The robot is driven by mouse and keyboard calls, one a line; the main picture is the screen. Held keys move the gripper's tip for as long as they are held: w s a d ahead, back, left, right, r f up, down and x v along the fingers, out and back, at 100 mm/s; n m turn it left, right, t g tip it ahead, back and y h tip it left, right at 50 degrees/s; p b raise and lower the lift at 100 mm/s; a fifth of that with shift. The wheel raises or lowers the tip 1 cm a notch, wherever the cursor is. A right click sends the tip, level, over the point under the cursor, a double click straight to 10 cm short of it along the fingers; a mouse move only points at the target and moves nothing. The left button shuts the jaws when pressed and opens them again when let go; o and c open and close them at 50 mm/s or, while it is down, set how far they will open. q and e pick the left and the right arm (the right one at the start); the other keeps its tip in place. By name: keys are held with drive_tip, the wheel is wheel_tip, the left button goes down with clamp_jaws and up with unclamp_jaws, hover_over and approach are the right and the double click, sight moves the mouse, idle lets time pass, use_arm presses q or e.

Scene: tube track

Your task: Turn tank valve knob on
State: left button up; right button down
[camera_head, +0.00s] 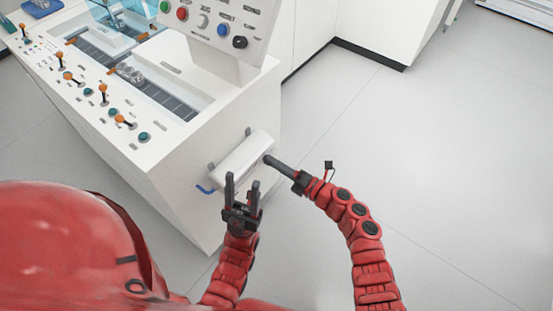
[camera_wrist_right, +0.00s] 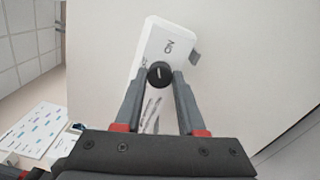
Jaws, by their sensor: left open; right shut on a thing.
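The tank (camera_head: 241,158) is a white box mounted on the side of the white machine. In the right wrist view the tank (camera_wrist_right: 156,113) bears printed letters that read ON, upside down, and a round black knob (camera_wrist_right: 160,75). My right gripper (camera_wrist_right: 162,78) is shut on the knob, one finger on each side. In the head view the right gripper (camera_head: 272,162) touches the tank's right end and hides the knob. My left gripper (camera_head: 242,184) is open and empty, pointing up just in front of the tank.
The white machine (camera_head: 180,160) has a sloped top with orange levers (camera_head: 103,91) and a track. A control panel (camera_head: 220,25) with coloured buttons stands on it. A blue hook-like part (camera_head: 205,189) sticks out below the tank. The grey floor (camera_head: 440,160) at right is clear.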

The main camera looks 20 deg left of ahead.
drive_tip(key=shift+m+p, duration=1.85)
drive_tip(key=shift+m, duration=0.95)
drive_tip(key=c, duration=0.5)
unclamp_jaws()
drive_tip(key=v, duration=1.7)
drive_tip(key=shift+d, duration=0.2)
drive_tip(key=shift+s, duration=0.1)
